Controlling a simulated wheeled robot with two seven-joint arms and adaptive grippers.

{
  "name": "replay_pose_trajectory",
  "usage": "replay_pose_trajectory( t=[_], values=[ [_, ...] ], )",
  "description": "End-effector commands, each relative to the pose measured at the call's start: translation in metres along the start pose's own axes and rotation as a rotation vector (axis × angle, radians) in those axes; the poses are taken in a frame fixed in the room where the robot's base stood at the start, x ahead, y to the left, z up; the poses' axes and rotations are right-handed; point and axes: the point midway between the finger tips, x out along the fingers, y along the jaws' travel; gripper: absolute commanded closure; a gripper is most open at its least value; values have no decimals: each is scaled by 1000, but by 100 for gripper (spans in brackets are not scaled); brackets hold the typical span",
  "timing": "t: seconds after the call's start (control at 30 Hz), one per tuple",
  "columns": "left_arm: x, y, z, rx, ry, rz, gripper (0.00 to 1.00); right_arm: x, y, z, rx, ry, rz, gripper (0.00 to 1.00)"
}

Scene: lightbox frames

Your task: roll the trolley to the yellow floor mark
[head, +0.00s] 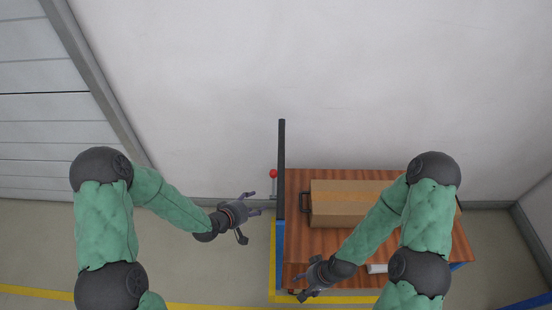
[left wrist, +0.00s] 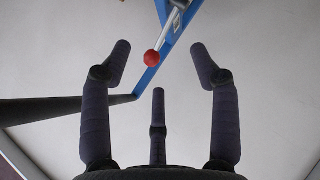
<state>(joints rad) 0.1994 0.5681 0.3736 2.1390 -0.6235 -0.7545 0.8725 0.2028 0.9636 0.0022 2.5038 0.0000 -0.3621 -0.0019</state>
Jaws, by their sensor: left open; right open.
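The trolley (head: 310,242) has a wooden deck, blue frame parts and a dark upright push bar (head: 281,160) at its left end. A lever with a red knob (head: 273,174) sticks out beside the bar. In the left wrist view, the red knob (left wrist: 152,58) appears between my spread fingers, on a metal rod by a blue post (left wrist: 172,38). My left gripper (head: 258,210) is open and empty, just left of the bar. My right gripper (head: 301,286) is open over the deck's near left corner. A yellow floor mark (head: 272,262) shows along the trolley's left and near sides.
A brown cardboard box (head: 335,212) with a dark handle lies on the deck, partly behind my right arm. A small white item (head: 377,268) lies near it. A white wall (head: 220,90) stands close behind. Floor at left (head: 40,245) is clear.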

Motion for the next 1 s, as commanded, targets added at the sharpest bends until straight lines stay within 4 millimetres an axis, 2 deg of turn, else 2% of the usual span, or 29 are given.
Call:
replay_pose_trajectory(
  t=[0.03,0.1,0.2,0.3,0.43,0.57,1.0],
  values=[
    [2,19,-17,-20,31,82,39,6,2,0,0,0,0,39],
    [-1,46,-33,-59,46,192,39,11,4,0,0,0,0,39],
    [-9,79,-46,-104,37,322,39,15,5,-1,0,0,0,39],
    [-17,100,-52,-135,14,409,39,18,6,-1,0,0,0,39],
    [-23,115,-55,-156,-10,464,39,19,7,-1,0,1,0,39],
    [-18,121,-55,-161,-18,476,39,21,8,-1,0,1,0,39],
    [47,152,-55,-161,-17,473,39,38,14,-2,-1,0,0,39]
  ],
)
